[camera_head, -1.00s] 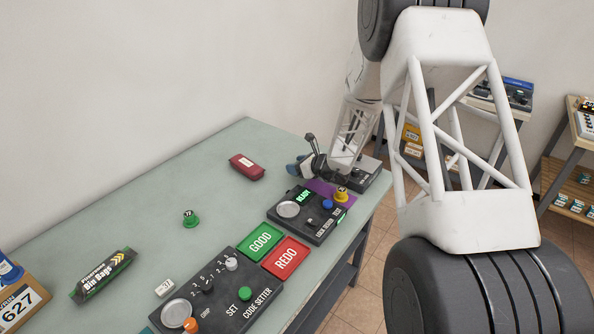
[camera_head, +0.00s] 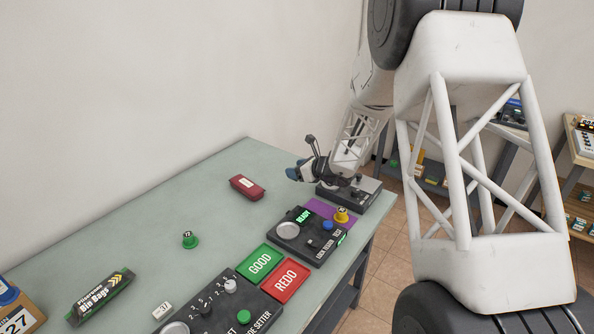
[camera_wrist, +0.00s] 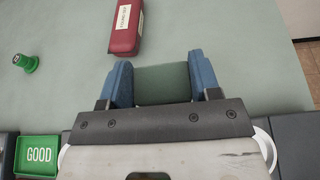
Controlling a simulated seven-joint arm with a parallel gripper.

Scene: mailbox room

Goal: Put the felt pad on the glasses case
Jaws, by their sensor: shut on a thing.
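The glasses case is a dark red, rounded case with a pale label. It lies on the green-grey table in the head view (camera_head: 247,187), and shows at the top of the wrist view (camera_wrist: 125,30). My gripper (camera_head: 294,173) is above the table, to the right of the case. In the wrist view its blue fingers (camera_wrist: 161,78) are shut on the dark green felt pad (camera_wrist: 162,85), one finger at each side. The pad and the case are apart. The pad cannot be made out in the head view.
A green stamp-like piece (camera_head: 189,240) stands on the table (camera_head: 160,215) left of the case. A READY device (camera_head: 308,240), a purple mat (camera_head: 322,208), GOOD (camera_head: 261,262) and REDO (camera_head: 286,281) trays and a code setter (camera_head: 235,305) line the front edge. Table around the case is clear.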

